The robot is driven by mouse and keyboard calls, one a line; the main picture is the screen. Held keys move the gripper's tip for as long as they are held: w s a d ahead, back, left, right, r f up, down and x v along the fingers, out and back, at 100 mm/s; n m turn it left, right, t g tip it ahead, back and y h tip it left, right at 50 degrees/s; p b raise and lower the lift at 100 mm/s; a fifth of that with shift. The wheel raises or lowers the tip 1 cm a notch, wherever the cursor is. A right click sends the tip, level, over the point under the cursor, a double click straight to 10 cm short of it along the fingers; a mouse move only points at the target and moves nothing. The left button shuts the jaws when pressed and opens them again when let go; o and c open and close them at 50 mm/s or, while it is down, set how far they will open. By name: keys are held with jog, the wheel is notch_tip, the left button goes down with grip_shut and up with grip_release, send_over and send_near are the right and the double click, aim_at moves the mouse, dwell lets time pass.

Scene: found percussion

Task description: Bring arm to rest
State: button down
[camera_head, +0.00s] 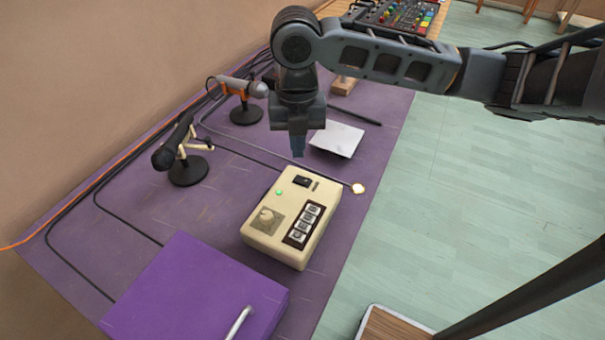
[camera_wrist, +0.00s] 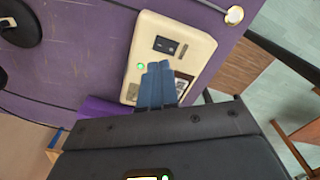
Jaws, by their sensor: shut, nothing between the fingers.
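My gripper (camera_head: 298,146) hangs pointing down from my arm, which reaches in from the upper right in the head view. It is above the purple table (camera_head: 225,200), near the far end of a cream box (camera_head: 292,217) with a green light, a knob and several buttons. In the wrist view my gripper's blue fingers (camera_wrist: 157,78) are together and empty. They cover part of the cream box (camera_wrist: 195,40) there. I cannot tell the exact height of the fingertips above it.
Two microphones on round stands (camera_head: 188,168) (camera_head: 246,113) are at the left. A white sheet (camera_head: 337,139) lies behind the gripper. A purple case (camera_head: 195,290) with a handle is in front. A mixer (camera_head: 400,14) is at the back. Pale green floor (camera_head: 470,200) is open at the right.

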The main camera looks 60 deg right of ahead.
dwell(0.5)
jog(key=w+a+r+m+t+y, duration=0.1)
jog(key=w+a+r+t+y, duration=0.2)
jog(key=w+a, duration=0.5)
jog(key=w+a+r+m+t+y, duration=0.25)
jog(key=w+a+r, duration=0.2)
jog(key=a, duration=0.75)
jog(key=w+a+r+m+t+y, duration=0.1)
jog(key=a+r+m+t, duration=0.3)
jog(key=a+m+t, duration=0.15)
jog(key=w+a+r+m+t+y, duration=0.1)
jog(key=a+r+m+t+y, duration=0.1)
jog(key=a+r+m+t, duration=0.3)
jog(key=s+d+f+m+h, duration=0.1)
jog(key=s+f+m+h, duration=0.3)
jog(key=s+f+m, duration=0.4)
jog(key=s+d+f+m+h, duration=0.2)
jog(key=s+f+m+h, duration=0.3)
jog(key=s, duration=0.5)
jog(key=s+d+n, duration=0.1)
jog(key=s+d, duration=0.2)
jog(key=s, duration=0.3)
jog(key=s+d, duration=0.2)
jog(key=s, duration=0.5)
jog(key=s+d+f+n+g, duration=0.1)
jog(key=s+d, duration=0.2)
jog(key=s, duration=0.4)
jog(key=shift+d+n, duration=0.3)
